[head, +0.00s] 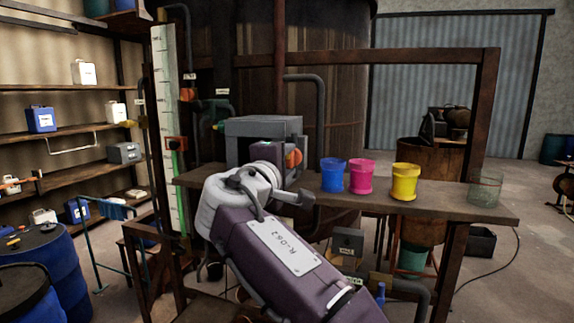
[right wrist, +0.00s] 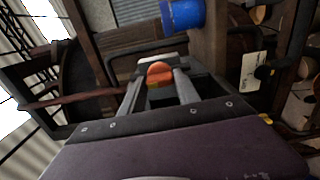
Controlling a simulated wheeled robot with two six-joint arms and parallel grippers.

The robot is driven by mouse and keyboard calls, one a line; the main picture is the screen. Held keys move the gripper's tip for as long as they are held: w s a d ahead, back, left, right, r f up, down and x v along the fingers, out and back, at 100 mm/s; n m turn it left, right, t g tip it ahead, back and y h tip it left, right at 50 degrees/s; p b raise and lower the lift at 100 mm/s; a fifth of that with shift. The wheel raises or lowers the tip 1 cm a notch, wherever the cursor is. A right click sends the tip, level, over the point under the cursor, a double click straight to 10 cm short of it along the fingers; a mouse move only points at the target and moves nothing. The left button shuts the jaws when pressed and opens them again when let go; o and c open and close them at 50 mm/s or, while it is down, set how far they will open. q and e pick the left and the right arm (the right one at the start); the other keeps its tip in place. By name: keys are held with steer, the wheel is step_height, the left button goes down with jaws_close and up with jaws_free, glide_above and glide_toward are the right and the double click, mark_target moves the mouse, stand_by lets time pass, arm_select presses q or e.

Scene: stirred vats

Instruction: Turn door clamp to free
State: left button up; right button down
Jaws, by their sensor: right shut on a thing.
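An orange knob (head: 294,159), which I take to be the door clamp, shows at the front of a grey box (head: 262,127) on the wooden bench. In the right wrist view the orange knob (right wrist: 160,73) sits between the two grey fingers of my right gripper (right wrist: 159,86). My right gripper is shut on the knob. In the head view my pale wrist and purple arm hide the lower part of the box, and the fingertips are hard to make out. How far the clamp is turned is not clear. My left gripper is in neither view.
A blue cup (head: 333,175), a pink cup (head: 360,176), a yellow cup (head: 405,181) and a clear beaker (head: 485,188) stand on the bench (head: 448,204) right of the box. A grey pipe (head: 321,115) rises behind it. A large vat (head: 345,55) is at the back.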

steer(key=shift+f, duration=0.2)
stand_by(0.4)
steer(key=c, duration=0.9)
jaws_free()
steer(key=shift+s+r, duration=0.15)
steer(key=shift+s+a+b, duration=0.1)
steer(key=shift+s+b, duration=0.15)
steer(key=shift+b, duration=0.05)
steer(key=b+v, duration=0.2)
steer(key=v, duration=0.6)
steer(key=shift+s, duration=0.25)
